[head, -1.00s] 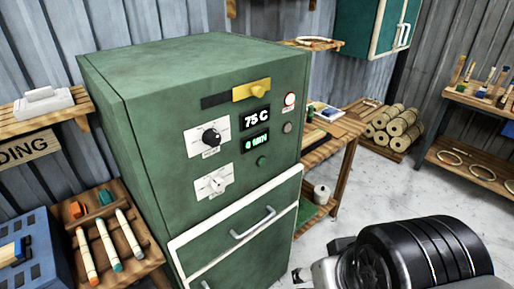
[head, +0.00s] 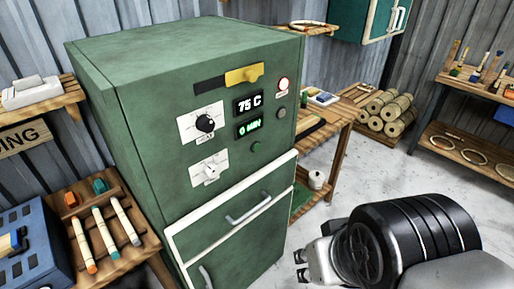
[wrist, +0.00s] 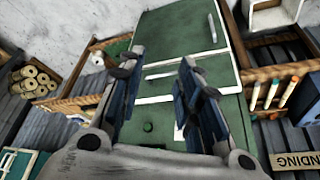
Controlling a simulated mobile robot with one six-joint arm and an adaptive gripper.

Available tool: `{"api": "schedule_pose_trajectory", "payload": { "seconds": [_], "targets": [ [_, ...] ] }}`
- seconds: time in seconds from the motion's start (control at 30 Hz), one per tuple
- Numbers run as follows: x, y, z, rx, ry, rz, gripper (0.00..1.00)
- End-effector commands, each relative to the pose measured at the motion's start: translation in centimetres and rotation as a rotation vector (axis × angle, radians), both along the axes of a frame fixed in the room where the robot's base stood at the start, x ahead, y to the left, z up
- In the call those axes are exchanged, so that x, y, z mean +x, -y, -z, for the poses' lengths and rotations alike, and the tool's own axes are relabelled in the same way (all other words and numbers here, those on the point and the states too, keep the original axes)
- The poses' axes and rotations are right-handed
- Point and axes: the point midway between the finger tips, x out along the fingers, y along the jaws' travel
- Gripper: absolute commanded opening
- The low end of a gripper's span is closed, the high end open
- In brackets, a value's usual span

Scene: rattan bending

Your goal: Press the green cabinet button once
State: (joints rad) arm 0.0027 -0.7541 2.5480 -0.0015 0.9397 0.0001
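The green cabinet (head: 150,130) stands left of centre in the head view, its front turned to the right. Its small round green button (head: 255,147) sits on the panel below the display reading 0 MIN (head: 248,128). In the wrist view the button (wrist: 148,127) shows as a dark green dot below and between my fingers. My gripper (head: 302,265) is low in the head view, apart from the cabinet and right of its lower doors. In the wrist view (wrist: 158,68) its two fingers are spread with nothing between them.
A door handle (head: 248,210) juts out below.

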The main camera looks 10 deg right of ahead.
Motion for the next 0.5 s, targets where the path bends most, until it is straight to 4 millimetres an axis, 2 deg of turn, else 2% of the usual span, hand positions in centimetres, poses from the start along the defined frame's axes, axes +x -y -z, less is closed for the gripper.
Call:
{"api": "schedule_pose_trajectory", "payload": {
  "seconds": [0.07, 0.4, 0.5],
  "targets": [
    [0.00, 0.00, 0.00, 0.000, 0.000, 0.000, 0.24],
    [0.00, 0.00, 0.00, 0.000, 0.000, 0.000, 0.01],
    [0.00, 0.00, 0.00, 0.000, 0.000, 0.000, 0.00]
  ]
}}
